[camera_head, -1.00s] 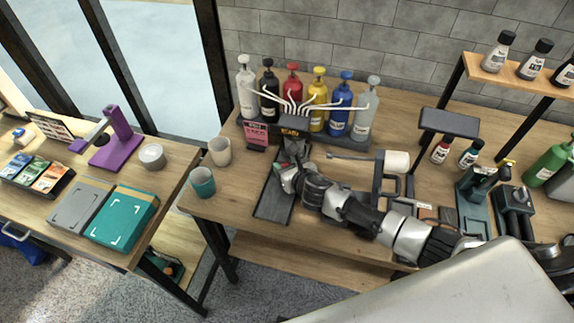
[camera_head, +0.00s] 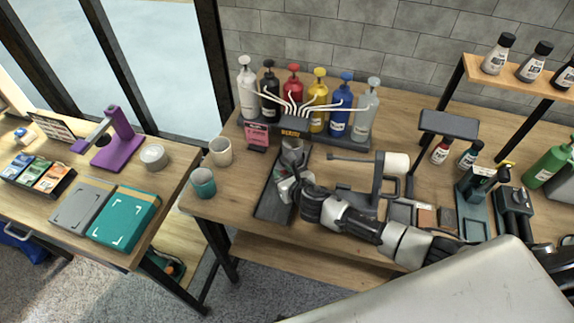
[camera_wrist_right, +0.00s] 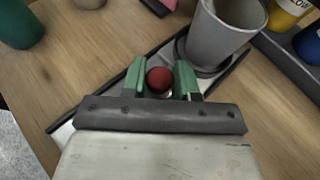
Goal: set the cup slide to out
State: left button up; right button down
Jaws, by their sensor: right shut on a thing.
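The cup slide (camera_head: 268,202) is a long dark tray on the workbench, running from below the pump bottles toward the bench's front edge. A grey cup (camera_head: 291,152) stands upright at its back end. The cup also shows in the right wrist view (camera_wrist_right: 222,40), just beyond the fingers. My right gripper (camera_head: 284,186) is over the slide, in front of the cup. In the right wrist view its green fingers (camera_wrist_right: 160,80) are shut on a round red knob (camera_wrist_right: 159,79). The knob's lower part is hidden. My left gripper is not in view.
Several pump bottles (camera_head: 318,98) with white spouts stand behind the slide. A beige cup (camera_head: 220,151) and a teal cup (camera_head: 203,182) stand left of it. A pink sign (camera_head: 256,135) is near its back left. A stand with a white roller (camera_head: 397,163) is at right.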

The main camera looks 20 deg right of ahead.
jog(key=s+a, duration=0.2)
jog(key=s, duration=0.1)
jog(key=s+a+p, duration=0.1)
jog(key=s+a, duration=0.1)
jog(key=s, duration=0.1)
jog(key=s+a+p, duration=0.1)
jog(key=s+a, duration=0.1)
jog(key=s, duration=0.2)
jog(key=shift+a, duration=0.35)
jog(key=shift+s+a+p, duration=0.3)
jog(key=shift+s+a, duration=0.05)
jog(key=shift+s, duration=0.15)
jog(key=shift+s+a, duration=0.1)
jog(key=c, duration=1.2)
grip_release()
jog(key=shift+f, duration=0.1)
jog(key=o, duration=0.3)
jog(key=shift+s, duration=0.15)
